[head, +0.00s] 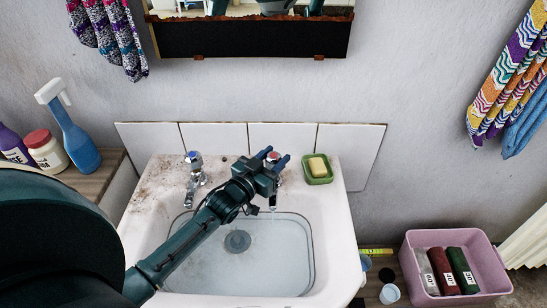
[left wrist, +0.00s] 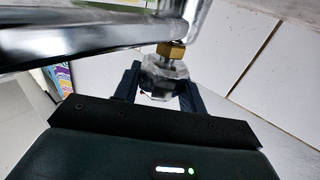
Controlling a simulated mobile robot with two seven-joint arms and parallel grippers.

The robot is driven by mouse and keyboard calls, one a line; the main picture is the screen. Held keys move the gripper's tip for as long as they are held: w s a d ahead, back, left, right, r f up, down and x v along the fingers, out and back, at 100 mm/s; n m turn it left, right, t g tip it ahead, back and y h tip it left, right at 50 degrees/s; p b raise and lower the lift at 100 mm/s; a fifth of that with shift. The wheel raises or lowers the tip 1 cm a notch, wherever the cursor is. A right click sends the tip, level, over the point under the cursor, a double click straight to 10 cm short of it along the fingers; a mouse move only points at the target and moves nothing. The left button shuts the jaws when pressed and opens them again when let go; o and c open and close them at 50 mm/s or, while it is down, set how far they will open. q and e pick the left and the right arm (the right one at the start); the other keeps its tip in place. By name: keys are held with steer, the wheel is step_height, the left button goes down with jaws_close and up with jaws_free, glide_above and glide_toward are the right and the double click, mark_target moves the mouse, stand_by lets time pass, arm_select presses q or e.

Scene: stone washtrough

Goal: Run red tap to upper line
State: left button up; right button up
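The white sink (head: 145,215) stands against the wall, with a blue-topped tap (head: 194,160) at its left and the red tap (head: 273,157) at its right. My left gripper (head: 274,160) reaches over the basin to the red tap. In the left wrist view its two dark fingers flank the clear, faceted tap knob (left wrist: 160,80) and appear to press on both sides. A faint pale streak below the red tap's spout may be running water. The drain (head: 237,241) shows in the basin. A dark line runs around the basin wall. The water level is unclear. My right gripper is not in view.
A green dish (head: 317,176) with yellow soap is just right of the red tap. A blue spray bottle (head: 75,140) and tubs stand at left. A mirror hangs above the sink.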

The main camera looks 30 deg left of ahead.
arm_select(q)
steer(key=c, duration=0.5)
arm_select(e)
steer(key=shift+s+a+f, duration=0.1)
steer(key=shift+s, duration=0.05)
arm_select(q)
steer(key=shift+m+h, duration=0.3)
steer(key=shift+h, duration=0.1)
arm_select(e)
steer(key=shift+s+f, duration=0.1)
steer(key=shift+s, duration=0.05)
arm_select(q)
steer(key=m+h, duration=0.1)
steer(key=m+g+h+b, duration=0.1)
steer(key=h, duration=0.1)
steer(key=shift+a+f+h, duration=0.15)
steer(key=shift+h, duration=0.15)
steer(key=shift+m+g+h+b, duration=1.5)
steer(key=shift+m+h, duration=0.3)
steer(key=shift+h, duration=0.2)
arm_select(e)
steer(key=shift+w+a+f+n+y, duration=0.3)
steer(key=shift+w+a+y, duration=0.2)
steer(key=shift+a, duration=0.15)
arm_select(q)
steer(key=shift+g+h, duration=0.3)
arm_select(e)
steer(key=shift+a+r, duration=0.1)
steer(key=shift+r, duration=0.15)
